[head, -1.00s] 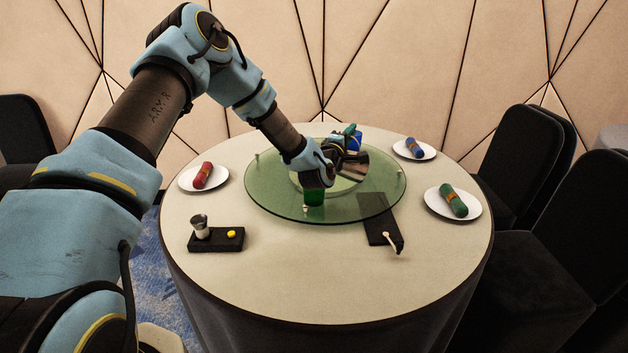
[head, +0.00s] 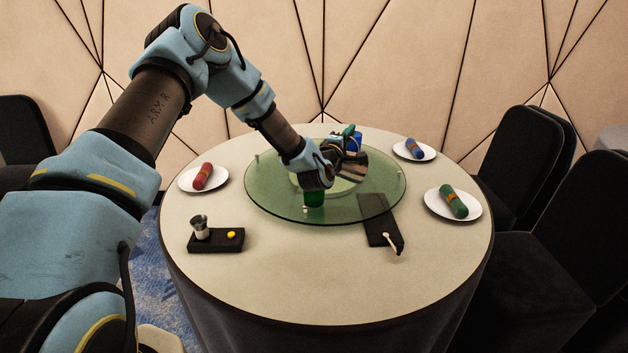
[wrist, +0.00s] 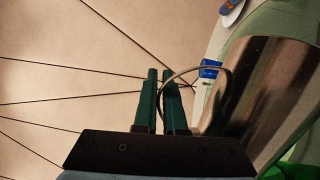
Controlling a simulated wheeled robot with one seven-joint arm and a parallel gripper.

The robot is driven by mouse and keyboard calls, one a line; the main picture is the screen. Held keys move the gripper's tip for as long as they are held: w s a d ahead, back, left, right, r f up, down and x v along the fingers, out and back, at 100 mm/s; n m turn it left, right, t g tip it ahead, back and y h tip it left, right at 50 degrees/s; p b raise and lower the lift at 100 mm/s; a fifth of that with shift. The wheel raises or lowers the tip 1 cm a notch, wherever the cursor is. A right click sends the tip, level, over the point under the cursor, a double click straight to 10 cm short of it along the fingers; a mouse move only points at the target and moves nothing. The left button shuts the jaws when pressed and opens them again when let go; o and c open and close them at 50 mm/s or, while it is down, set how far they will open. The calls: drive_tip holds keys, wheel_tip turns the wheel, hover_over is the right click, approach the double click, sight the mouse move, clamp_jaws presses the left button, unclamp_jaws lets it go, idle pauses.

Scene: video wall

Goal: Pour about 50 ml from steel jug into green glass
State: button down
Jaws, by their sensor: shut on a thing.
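The steel jug (wrist: 268,95) fills the right of the wrist view, close to my gripper (wrist: 160,74). My gripper's green fingers are shut on the jug's thin loop handle (wrist: 197,74). In the head view the jug (head: 352,165) is held tilted over the turntable, partly hidden by my wrist. The green glass (head: 314,199) stands on the turntable just below my wrist, its upper part hidden. A bit of green (wrist: 300,171), likely the glass, shows beneath the jug in the wrist view. The liquid and the jug's spout are not visible.
The glass turntable (head: 275,205) sits mid-table, with a blue object (head: 355,141) behind my gripper. Plates with rolled napkins stand around it. A dark tray (head: 215,243) holds a small metal cup (head: 199,226) and a yellow item. A dark mat (head: 378,225) lies front right.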

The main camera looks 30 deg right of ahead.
drive_tip(key=d+f+m+b, duration=0.1)
drive_tip(key=s+d+f+m+y+b, duration=0.1)
drive_tip(key=f+m, duration=0.1)
drive_tip(key=s+d+f+m+g+b, duration=0.1)
drive_tip(key=d, duration=0.1)
drive_tip(key=shift+s+f, duration=0.25)
drive_tip(key=shift+d+f+m+y, duration=0.1)
drive_tip(key=shift+f+m+y, duration=0.05)
drive_tip(key=shift+m+y, duration=0.3)
drive_tip(key=shift+s+d+f+m+b, duration=0.15)
drive_tip(key=shift+d+f+m+b, duration=0.1)
drive_tip(key=shift+f+m+b, duration=0.15)
idle(0.3)
